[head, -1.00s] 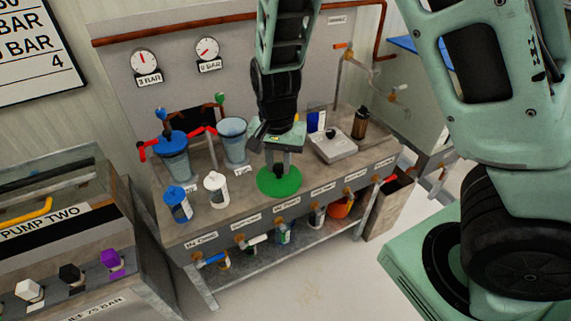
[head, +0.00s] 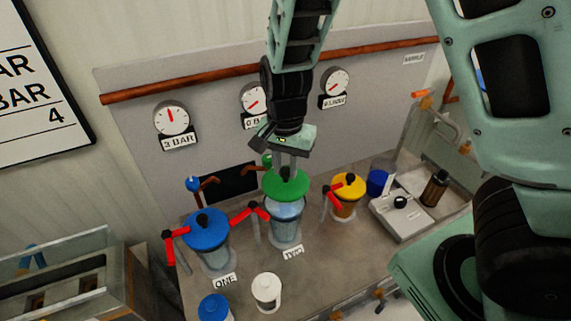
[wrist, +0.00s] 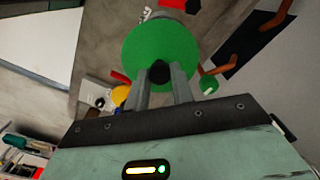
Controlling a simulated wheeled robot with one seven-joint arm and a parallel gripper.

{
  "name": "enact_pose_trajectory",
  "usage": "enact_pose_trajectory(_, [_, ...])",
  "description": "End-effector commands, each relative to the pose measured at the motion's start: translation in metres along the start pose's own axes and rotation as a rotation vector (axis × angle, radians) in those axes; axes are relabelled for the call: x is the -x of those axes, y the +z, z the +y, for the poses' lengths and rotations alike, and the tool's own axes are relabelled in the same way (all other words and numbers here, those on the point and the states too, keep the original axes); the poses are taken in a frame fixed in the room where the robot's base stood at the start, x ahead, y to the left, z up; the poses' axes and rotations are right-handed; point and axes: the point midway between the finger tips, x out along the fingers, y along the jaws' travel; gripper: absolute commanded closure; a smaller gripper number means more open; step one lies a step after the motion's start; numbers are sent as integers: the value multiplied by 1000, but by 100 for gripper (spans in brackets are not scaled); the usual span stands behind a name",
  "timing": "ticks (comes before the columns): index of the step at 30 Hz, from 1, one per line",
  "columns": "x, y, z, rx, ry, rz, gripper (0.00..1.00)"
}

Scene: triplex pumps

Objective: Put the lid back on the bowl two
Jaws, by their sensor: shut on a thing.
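A green lid (head: 286,184) with a dark knob is at the top of the clear bowl two (head: 286,222), which stands on the bench behind a label reading TWO. My gripper (head: 289,166) is above the lid and shut on its knob. In the wrist view the green lid (wrist: 158,55) fills the space beyond my gripper (wrist: 162,78), and the dark knob sits between the fingers. The lid looks about level and roughly centred over the bowl. I cannot tell whether it touches the rim all round.
Bowl one with a blue lid (head: 207,229) stands to the left, and a bowl with a yellow lid (head: 348,187) to the right. Red handles (head: 250,212) are close by. A white canister (head: 266,290) and a blue canister (head: 214,307) stand in front. Gauges (head: 171,117) hang behind.

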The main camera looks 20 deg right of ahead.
Motion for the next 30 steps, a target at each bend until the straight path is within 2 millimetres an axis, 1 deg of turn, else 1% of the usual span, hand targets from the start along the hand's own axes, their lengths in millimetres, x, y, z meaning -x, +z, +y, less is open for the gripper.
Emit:
enact_pose_trajectory(8, [-8,0,0,0,0,0,100])
enact_pose_trajectory(24, [-53,0,0,0,0,0,100])
enact_pose_trajectory(30, [-63,0,0,0,0,-1,100])
